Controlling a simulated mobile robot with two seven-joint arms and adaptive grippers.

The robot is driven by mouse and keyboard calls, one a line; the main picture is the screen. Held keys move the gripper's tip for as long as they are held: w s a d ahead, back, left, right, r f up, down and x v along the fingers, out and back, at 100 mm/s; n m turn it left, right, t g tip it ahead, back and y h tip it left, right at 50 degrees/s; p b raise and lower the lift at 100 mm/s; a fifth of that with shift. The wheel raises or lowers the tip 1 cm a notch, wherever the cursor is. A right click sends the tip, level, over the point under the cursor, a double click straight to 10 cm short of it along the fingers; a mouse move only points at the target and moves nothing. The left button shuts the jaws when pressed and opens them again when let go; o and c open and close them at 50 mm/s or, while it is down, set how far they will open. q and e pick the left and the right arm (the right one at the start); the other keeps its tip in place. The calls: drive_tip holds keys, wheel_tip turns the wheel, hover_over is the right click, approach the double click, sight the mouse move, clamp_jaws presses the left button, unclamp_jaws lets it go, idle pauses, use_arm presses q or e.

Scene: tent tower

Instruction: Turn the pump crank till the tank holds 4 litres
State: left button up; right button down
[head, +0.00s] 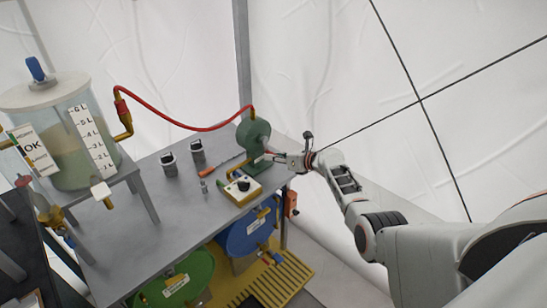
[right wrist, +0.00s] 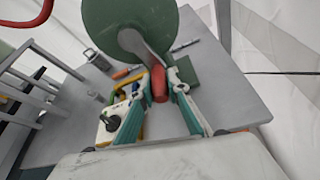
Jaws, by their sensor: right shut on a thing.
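The clear tank (head: 60,148) stands on a raised stand at the left in the head view. Its white scale strip (head: 93,140) runs from 1 L to 6 L. Greenish liquid fills the lower part; I cannot read its exact level. The green pump (head: 251,135) stands at the table's far right corner, and its round housing (right wrist: 125,25) shows large in the right wrist view. My right gripper (head: 284,158) is shut on the red crank handle (right wrist: 159,85), with a finger on either side. The grey crank arm (right wrist: 148,50) runs from the housing to the handle. My left gripper is not in view.
A red hose (head: 180,121) links tank and pump. A cream box with a black knob (head: 242,187) sits close to the pump. Two grey cups (head: 168,164) and small tools stand on the table (head: 130,228). Blue (head: 245,236) and green (head: 180,280) drums are underneath.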

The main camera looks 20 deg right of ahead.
drive_tip(key=c, duration=1.9)
unclamp_jaws()
drive_tip(key=shift+a+f, duration=0.1)
drive_tip(key=shift+a, duration=0.1)
drive_tip(key=shift+d, duration=0.2)
drive_tip(key=shift+s+d+r, duration=0.2)
drive_tip(key=shift+s+d, duration=0.05)
drive_tip(key=shift+s, duration=0.2)
drive_tip(key=v, duration=1)
drive_tip(key=shift+s+r, duration=0.25)
drive_tip(key=shift+s, duration=0.1)
